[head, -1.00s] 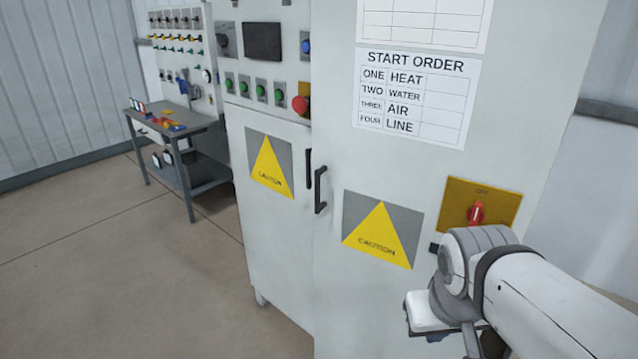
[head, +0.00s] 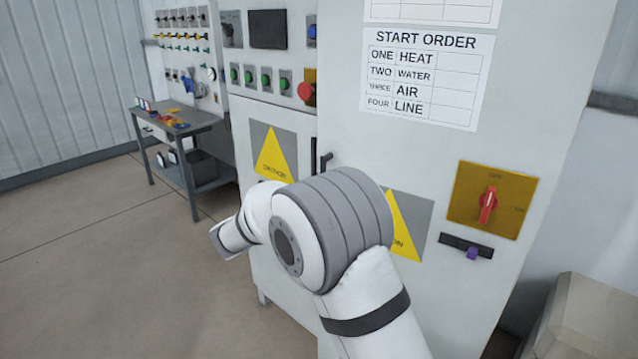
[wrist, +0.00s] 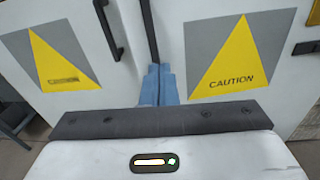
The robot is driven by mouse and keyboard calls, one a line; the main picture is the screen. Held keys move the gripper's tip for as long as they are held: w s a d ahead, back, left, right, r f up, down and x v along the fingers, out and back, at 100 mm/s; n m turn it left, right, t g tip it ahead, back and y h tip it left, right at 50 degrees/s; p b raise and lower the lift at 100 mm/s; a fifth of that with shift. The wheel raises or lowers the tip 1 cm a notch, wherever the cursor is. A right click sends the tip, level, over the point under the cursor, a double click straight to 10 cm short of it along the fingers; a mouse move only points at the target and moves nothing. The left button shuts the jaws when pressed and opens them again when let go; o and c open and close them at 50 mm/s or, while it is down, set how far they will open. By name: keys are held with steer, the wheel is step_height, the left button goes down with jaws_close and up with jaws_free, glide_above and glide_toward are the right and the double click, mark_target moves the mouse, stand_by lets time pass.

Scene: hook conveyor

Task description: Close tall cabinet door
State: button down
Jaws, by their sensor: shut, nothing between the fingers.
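The tall grey-white cabinet fills the middle and right of the head view. Its right door (head: 440,160) carries a "START ORDER" sheet and a yellow caution triangle, partly hidden by my arm. The left door (head: 243,150) has another triangle (head: 272,155). A black handle (head: 325,162) shows near the seam, its lower part hidden by my arm. In the wrist view, a black handle (wrist: 108,28) is on the left door, and a dark strip runs beside it. My gripper (wrist: 158,75) has blue fingers together, empty, in front of the seam. Whether they touch a door, I cannot tell.
A red rotary switch (head: 488,204) on a yellow plate and a purple slider (head: 472,253) are on the right door. A workbench (head: 185,125) stands at the left. A beige box (head: 585,320) is at lower right. Floor at left is clear.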

steer(key=w+d+n+t+p, duration=0.1)
steer(key=w+d+p, duration=0.2)
steer(key=w, duration=0.9)
steer(key=shift+w+d+f+n+y+p, duration=0.2)
steer(key=shift+w+f+n+y+p, duration=0.1)
steer(key=shift+w+f+y+p, duration=0.15)
steer(key=shift+r, duration=0.1)
